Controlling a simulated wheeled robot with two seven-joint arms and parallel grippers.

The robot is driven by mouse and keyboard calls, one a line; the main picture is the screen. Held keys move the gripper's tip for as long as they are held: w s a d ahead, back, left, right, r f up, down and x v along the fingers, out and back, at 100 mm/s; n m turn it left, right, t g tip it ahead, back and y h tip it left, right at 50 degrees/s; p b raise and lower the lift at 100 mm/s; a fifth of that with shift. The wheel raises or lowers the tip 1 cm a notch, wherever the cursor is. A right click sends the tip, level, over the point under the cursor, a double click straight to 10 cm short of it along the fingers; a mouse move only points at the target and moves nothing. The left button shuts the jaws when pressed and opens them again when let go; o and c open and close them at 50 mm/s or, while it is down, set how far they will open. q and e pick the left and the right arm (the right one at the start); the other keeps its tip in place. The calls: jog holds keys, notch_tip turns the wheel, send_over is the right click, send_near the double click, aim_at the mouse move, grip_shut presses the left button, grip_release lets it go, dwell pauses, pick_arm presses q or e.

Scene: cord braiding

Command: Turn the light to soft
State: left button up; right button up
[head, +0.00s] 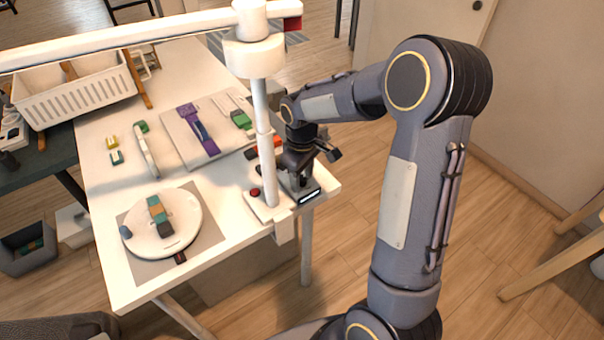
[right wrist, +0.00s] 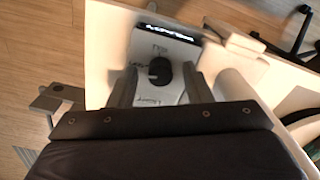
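The light's control box (head: 305,193) is a grey unit with a lit display strip, at the front right corner of the white table. In the right wrist view its round black knob (right wrist: 160,71) sits in the middle of the panel, with a lit display (right wrist: 169,33) beyond it. Small labels above and below the knob are too blurred to read. My right gripper (head: 298,172) points down over the box. In the wrist view its open fingers (right wrist: 157,80) stand on either side of the knob, with gaps visible. My left gripper is not in view.
A white lamp post (head: 265,140) with a long beam (head: 130,37) rises close beside my right gripper. A red button (head: 255,192) is at its base. A round white disc (head: 185,235) holds a braided piece. A white basket (head: 75,95) stands at the back left.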

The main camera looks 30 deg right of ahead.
aim_at(302, 177)
jog(key=shift+r, duration=0.1)
notch_tip(302, 177, up, 7)
jog(key=shift+r, duration=0.3)
dwell(0.5)
